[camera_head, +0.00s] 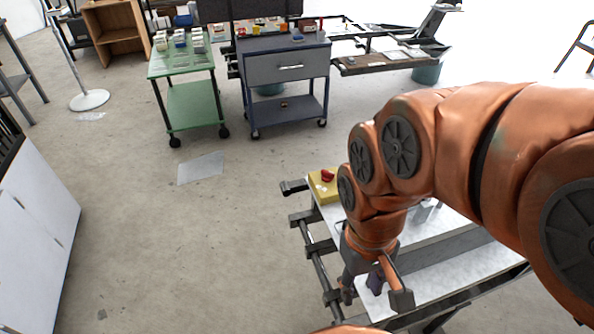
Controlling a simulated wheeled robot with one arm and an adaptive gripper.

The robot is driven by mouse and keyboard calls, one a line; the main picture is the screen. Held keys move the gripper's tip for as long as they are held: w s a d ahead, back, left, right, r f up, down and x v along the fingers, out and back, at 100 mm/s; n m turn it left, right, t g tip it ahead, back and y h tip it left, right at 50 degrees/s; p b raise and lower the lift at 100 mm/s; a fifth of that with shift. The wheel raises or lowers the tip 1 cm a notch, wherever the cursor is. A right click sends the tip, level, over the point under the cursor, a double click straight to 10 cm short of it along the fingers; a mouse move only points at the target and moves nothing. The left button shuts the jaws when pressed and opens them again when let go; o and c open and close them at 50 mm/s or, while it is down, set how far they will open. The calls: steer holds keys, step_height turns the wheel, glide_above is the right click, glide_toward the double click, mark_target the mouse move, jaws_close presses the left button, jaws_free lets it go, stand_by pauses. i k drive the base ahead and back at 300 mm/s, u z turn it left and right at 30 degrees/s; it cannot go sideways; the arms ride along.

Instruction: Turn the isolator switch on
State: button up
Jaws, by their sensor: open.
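The isolator switch is a yellow box (322,191) with a red knob (327,175) on top. It sits at the far left corner of the white-topped bench (440,224). The exact angle of the knob is too small to read. My gripper (361,291) is open and points down over the left edge of the bench. It is nearer to me than the switch and apart from it. My orange arm comes in from the right and hides part of the bench just right of the switch.
A dark rail (318,262) runs along the bench's left side. A grey raised strip (447,247) crosses the bench top. A green cart (193,104) and a blue-grey cart (286,80) stand beyond. A white cabinet (38,240) is at left. The floor between is mostly clear.

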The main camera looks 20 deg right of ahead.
mark_target(327, 176)
steer(key=u, duration=1.95)
steer(key=k, duration=0.75)
steer(key=z, duration=1)
steer(key=i, duration=1)
steer(key=u, duration=0.05)
